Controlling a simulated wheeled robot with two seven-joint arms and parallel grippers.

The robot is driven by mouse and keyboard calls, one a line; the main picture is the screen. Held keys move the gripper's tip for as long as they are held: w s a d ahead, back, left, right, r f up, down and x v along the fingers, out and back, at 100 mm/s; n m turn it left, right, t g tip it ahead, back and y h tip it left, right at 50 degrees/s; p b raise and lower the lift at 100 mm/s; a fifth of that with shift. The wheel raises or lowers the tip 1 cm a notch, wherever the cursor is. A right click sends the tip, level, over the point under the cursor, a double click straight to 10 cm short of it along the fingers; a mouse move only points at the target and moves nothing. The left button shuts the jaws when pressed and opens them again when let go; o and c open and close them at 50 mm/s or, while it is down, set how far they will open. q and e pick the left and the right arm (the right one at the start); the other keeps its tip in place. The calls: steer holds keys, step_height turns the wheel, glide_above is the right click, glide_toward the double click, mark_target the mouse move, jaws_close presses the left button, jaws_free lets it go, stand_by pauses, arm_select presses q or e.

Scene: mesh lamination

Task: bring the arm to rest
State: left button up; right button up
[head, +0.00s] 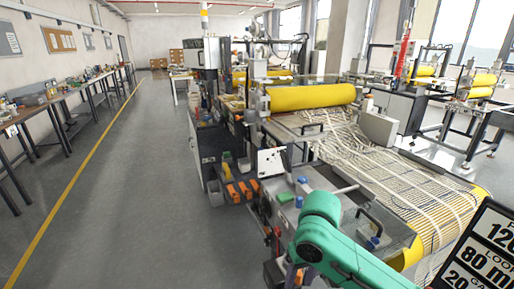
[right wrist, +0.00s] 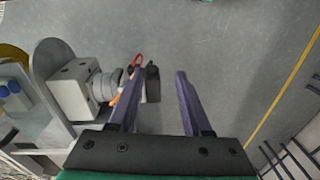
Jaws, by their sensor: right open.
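My left gripper is not in either view.
The machine carries a yellow roller (head: 312,96) and a wide sheet of pale mesh (head: 385,165). A sign (head: 485,255) stands at lower right. A grey bin (head: 215,193) and orange bins (head: 240,190) sit beside the machine. The aisle floor (head: 130,200) is clear.

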step_height(320, 180, down, 6)
steer(key=s+a+t+y, duration=0.2)
steer(key=y, duration=0.1)
steer(key=s+d+f+h, duration=0.1)
steer(key=s+d+f, duration=0.15)
steer(key=d, duration=0.25)
steer(key=s+d+f+m+t+h, duration=0.1)
steer(key=s+d+f, duration=0.1)
steer(key=s+d, duration=0.25)
steer(key=s+d+f+h, duration=0.1)
steer(key=s+d+f, duration=0.1)
steer(key=d, duration=0.3)
steer(key=s+f+g, duration=0.1)
steer(key=s+f, duration=0.1)
steer(key=f, duration=1)
steer(key=s+f, duration=0.2)
steer(key=f, duration=1.1)
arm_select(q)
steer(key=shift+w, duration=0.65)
arm_select(e)
steer(key=s+d+f, duration=0.1)
steer(key=s+f, duration=0.5)
steer(key=s, duration=0.1)
steer(key=s+d+f+g, duration=0.1)
steer(key=s+d+f, duration=0.1)
steer(key=s+f, duration=0.4)
steer(key=shift+s+d+h, duration=0.25)
steer(key=shift+s+h, duration=0.15)
steer(key=shift+s, duration=0.8)
steer(key=shift+f, duration=0.1)
